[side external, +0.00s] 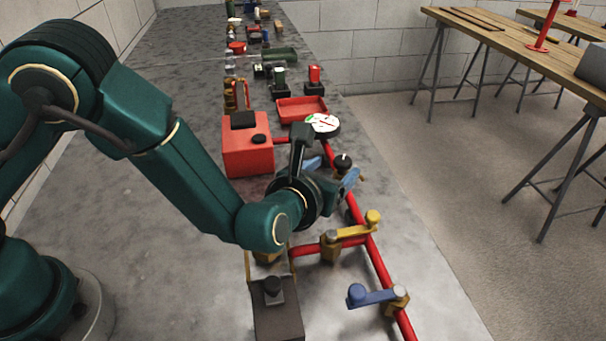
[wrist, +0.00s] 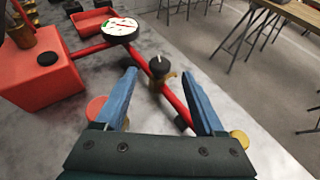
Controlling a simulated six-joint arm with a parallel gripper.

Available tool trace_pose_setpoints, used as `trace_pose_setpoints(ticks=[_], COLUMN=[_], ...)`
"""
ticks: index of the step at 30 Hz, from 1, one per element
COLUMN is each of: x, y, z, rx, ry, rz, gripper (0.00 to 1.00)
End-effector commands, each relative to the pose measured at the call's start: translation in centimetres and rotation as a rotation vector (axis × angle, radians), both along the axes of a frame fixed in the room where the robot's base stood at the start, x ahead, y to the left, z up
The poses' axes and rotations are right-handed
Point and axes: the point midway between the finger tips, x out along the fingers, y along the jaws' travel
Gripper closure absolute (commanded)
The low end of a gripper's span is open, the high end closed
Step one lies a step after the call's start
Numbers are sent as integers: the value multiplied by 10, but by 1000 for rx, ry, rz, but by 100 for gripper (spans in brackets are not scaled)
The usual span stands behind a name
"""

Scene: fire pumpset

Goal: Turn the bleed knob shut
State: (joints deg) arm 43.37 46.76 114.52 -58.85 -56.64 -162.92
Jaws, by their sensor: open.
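The bleed knob appears to be the black round knob (wrist: 159,66) with a pale mark on top, on a brass fitting on the red pipe. It also shows in the side view (side external: 343,162). My gripper (wrist: 160,82) is open, with its two blue fingers spread. In the wrist view the knob shows between and beyond the fingertips. In the side view the gripper (side external: 338,176) is close to the knob. I cannot tell whether either finger touches it. A round gauge (wrist: 121,28) with a white face stands on the pipe behind the knob.
A red box (side external: 247,150) with black caps stands left of the gripper. A yellow-handled valve (side external: 347,236) and a blue-handled valve (side external: 377,296) sit on the red pipe nearer the camera. A dark box (side external: 277,312) is in front. The worktop's right edge runs beside the pipe.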

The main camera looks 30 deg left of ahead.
Motion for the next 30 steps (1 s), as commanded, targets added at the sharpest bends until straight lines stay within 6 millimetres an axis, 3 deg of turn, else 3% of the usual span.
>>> trace_pose_setpoints(ticks=[7,30], x=[36,38], y=[6,-4], z=[-16,-14], rx=[2,2], ry=[2,-7], rz=[3,353], gripper=[29,29])
